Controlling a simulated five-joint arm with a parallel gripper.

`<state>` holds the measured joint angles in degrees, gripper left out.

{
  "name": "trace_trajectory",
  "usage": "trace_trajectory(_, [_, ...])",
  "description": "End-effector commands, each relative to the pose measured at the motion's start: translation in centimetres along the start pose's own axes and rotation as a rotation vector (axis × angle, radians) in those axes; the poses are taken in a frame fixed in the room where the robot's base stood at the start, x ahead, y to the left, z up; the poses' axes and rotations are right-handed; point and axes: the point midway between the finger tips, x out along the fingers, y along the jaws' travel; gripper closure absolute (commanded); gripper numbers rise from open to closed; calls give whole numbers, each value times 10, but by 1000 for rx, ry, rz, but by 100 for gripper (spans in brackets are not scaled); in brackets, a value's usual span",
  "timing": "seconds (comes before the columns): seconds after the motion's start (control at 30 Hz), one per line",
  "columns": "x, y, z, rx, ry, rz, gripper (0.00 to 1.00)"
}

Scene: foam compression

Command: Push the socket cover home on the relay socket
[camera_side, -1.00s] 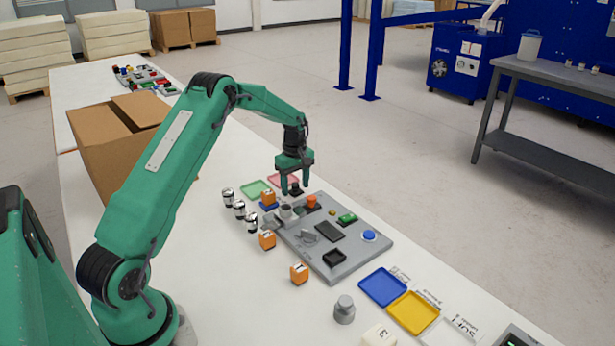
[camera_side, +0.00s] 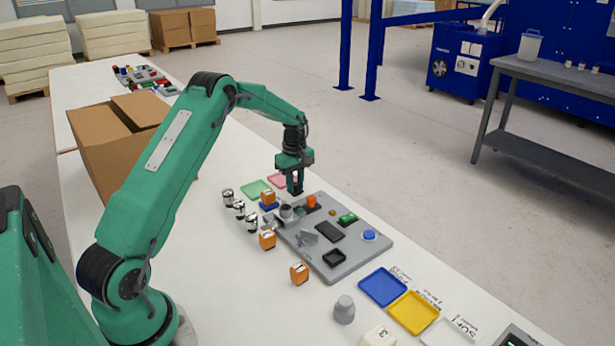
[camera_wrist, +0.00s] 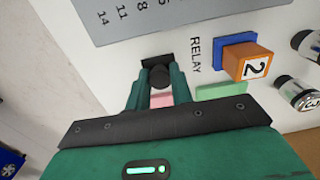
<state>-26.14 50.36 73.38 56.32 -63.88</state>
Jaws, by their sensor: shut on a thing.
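My gripper (camera_side: 297,189) points down at the back left edge of the grey board (camera_side: 352,262). Its fingers are shut on a round black knob. In the wrist view my gripper (camera_wrist: 159,82) has a finger on each side of the knob (camera_wrist: 160,77). The knob stands on a small dark square piece (camera_wrist: 155,61), which looks like the socket cover, beside the printed word RELAY. The piece seems to rest on the white table, just off the board. The fingers hide most of it in the side view. I cannot tell which part is the relay socket.
An orange block marked 2 (camera_wrist: 248,62) sits on a blue piece nearby. Green (camera_side: 254,189) and pink (camera_side: 283,180) trays lie behind. Several metal cylinders (camera_side: 239,209) stand left of the board. A cardboard box (camera_side: 112,150) stands farther left. Parts stand on the board.

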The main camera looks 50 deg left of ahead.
Motion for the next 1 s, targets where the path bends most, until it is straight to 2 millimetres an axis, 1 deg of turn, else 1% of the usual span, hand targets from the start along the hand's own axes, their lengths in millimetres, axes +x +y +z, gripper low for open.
trace_trajectory(1.0, [-36,0,0,0,1,2,100])
